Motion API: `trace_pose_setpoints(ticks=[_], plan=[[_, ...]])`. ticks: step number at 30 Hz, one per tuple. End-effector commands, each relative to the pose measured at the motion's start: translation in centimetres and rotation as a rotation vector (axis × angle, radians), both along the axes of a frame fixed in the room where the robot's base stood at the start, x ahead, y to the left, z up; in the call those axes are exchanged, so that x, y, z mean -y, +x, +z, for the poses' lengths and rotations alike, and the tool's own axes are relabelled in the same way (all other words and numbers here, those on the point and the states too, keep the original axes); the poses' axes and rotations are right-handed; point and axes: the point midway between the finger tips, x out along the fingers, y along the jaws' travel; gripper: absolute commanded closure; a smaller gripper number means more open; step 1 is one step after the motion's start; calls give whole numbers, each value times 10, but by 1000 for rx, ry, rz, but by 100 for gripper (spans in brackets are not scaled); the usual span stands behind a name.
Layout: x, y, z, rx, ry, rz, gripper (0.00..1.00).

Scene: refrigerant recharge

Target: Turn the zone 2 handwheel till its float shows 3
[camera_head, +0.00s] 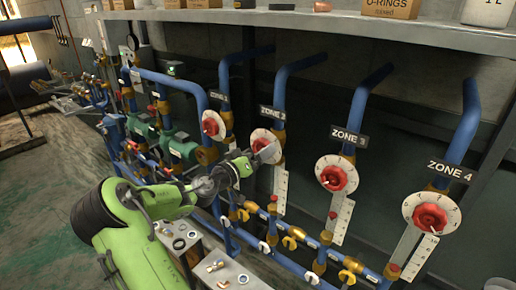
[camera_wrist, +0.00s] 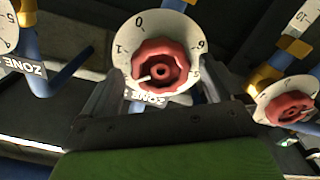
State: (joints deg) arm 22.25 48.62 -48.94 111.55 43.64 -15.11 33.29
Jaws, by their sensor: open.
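The zone 2 handwheel (camera_wrist: 160,65) is a red lobed wheel on a round white numbered dial (camera_wrist: 128,36), and it fills the middle of the wrist view. A white mark on the wheel points to the lower left there. In the head view its dial (camera_head: 258,135) is partly hidden by my gripper (camera_head: 256,157). In the wrist view my gripper (camera_wrist: 161,72) is open, one finger on each side of the red wheel; contact cannot be told. The zone 2 scale plate (camera_head: 281,188) hangs below the dial; its float reading is too small to read.
The zone 1 handwheel (camera_head: 211,125) stands to the left, and the zone 3 handwheel (camera_head: 334,178) and zone 4 handwheel (camera_head: 430,218) to the right. Blue pipes surround them. A grey shelf (camera_head: 330,31) with boxes runs above. Small parts lie on a low surface (camera_head: 243,268) below.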

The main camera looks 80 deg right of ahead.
Motion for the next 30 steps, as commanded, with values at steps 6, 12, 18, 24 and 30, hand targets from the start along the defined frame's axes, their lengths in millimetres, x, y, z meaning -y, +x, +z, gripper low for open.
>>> trace_pose_setpoints(ticks=[6,12,18,24,30], plan=[[2,-1,0,1,1,0,34],[2,-1,-1,1,1,0,62],[2,-1,1,-123,56,0,62],[2,-1,-1,-139,64,0,62],[2,-1,1,-235,105,0,62]])
